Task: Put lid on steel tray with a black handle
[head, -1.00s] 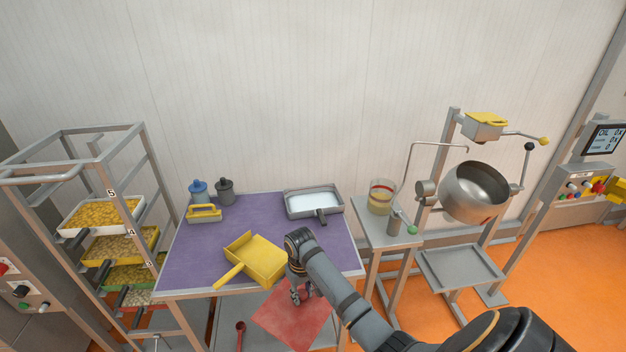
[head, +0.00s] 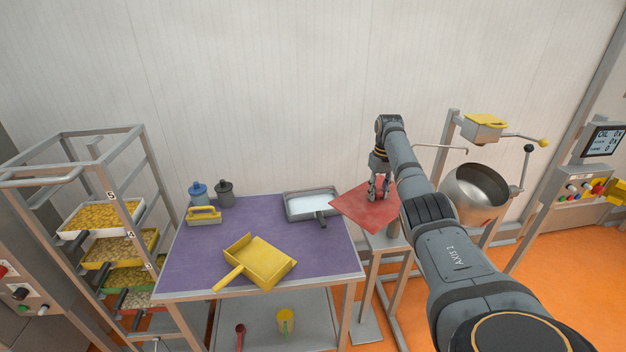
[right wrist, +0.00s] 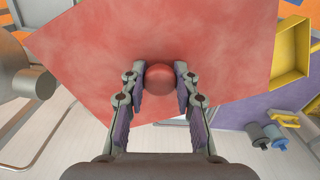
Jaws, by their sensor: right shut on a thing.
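The red square lid (head: 358,210) hangs in the air near the table's right back corner, tilted in the head view. My right gripper (head: 379,196) is shut on its round red knob, which shows between the fingers in the right wrist view (right wrist: 160,78). The steel tray (head: 296,213) with white contents and a black handle (head: 322,222) sits at the back right of the purple table. The lid is just right of the tray in the head view, its left corner close to the tray's right end. My left gripper is not in view.
A yellow scoop (head: 262,262) lies mid-table (head: 190,270). A yellow-handled tool (head: 203,216), a blue jar (head: 198,193) and a grey jar (head: 225,192) stand at the back left. A steel kettle (head: 470,195) is at the right. A yellow mug (head: 285,320) is on the lower shelf.

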